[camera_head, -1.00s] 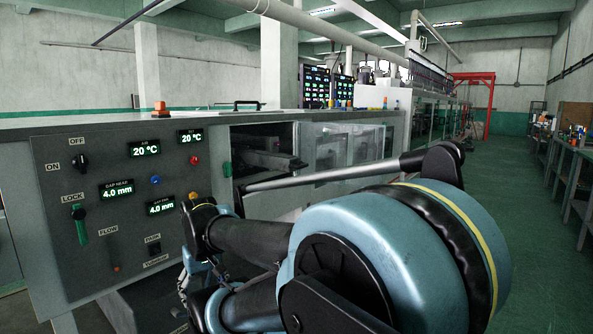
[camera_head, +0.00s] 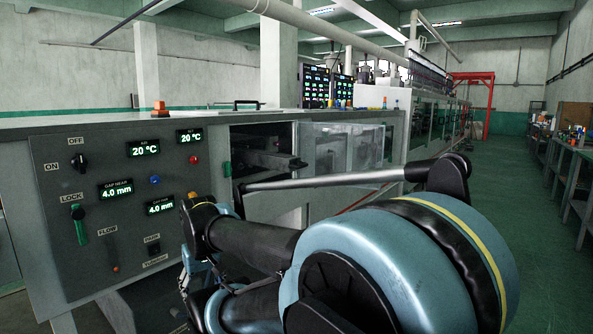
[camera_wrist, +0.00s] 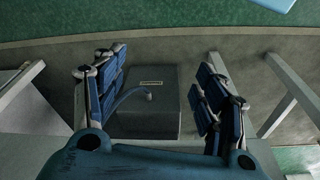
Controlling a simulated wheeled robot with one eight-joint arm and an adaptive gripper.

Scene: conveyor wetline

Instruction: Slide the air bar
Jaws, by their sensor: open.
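My gripper (camera_wrist: 165,62) shows in the wrist view with its two blue-padded fingers spread wide apart. Nothing is held between them. A grey box (camera_wrist: 145,121) with a small label and a curved grey lever or hose lies beyond the fingers, in the gap between them. In the head view, an open bay (camera_head: 262,150) in the machine's side shows dark bars inside; I cannot tell which of them, if any, is the air bar. My arm covers the lower part of the head view, and I cannot make out the gripper there.
The control panel (camera_head: 125,215) has knobs, lamps and lit displays. A clear door or cover (camera_head: 343,148) is right of the bay. An orange beacon (camera_head: 159,107) stands on the machine top. Workbenches (camera_head: 570,160) line the right wall, with green floor (camera_head: 505,190) free between.

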